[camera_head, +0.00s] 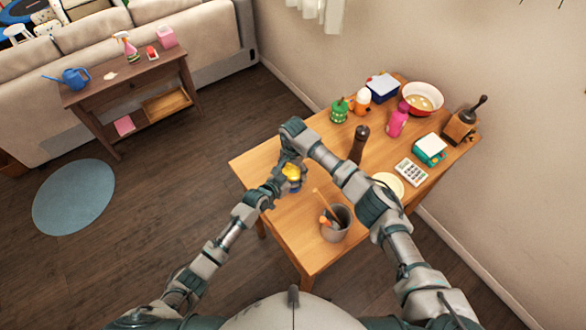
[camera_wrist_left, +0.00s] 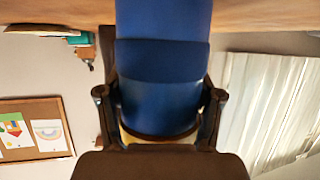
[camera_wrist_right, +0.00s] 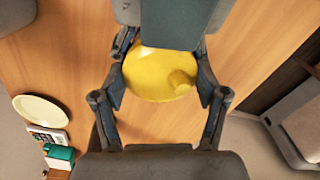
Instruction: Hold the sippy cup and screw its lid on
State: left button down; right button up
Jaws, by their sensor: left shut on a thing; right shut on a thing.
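The sippy cup has a blue body (camera_wrist_left: 160,75), which fills the middle of the left wrist view. My left gripper (camera_wrist_left: 160,125) is shut around the blue body from the side. The yellow lid (camera_wrist_right: 160,75) with its spout shows in the right wrist view between the fingers of my right gripper (camera_wrist_right: 162,90), which is shut on it from above. In the head view the yellow lid (camera_head: 292,171) sits over the blue cup near the table's left part, with both grippers at it. Whether the lid is seated on the rim is hidden.
The wooden table (camera_head: 262,160) holds a grey utensil pot (camera_head: 335,224) near its front, a dark pepper mill (camera_head: 359,144), a pale plate (camera_head: 389,184) and a calculator (camera_head: 410,172).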

pick_arm(q)
jog(key=shift+a, duration=0.1)
pick_arm(e)
jog(key=m, duration=0.3)
jog(key=shift+s+d+f, duration=0.1)
jog(key=shift+f, duration=0.05)
jog(key=o, duration=1.3)
jog(key=shift+r, duration=0.25)
notch_tip(320, 180, up, 4)
jog(key=shift+r, duration=0.1)
jog(key=shift+a+r+n, duration=0.15)
jog(key=shift+r+n, duration=0.65)
jog(key=shift+r, duration=0.1)
jog(key=shift+a+r+n, duration=0.1)
jog(key=shift+r+n, duration=0.7)
jog(key=shift+r, duration=0.05)
jog(key=shift+c, duration=0.5)
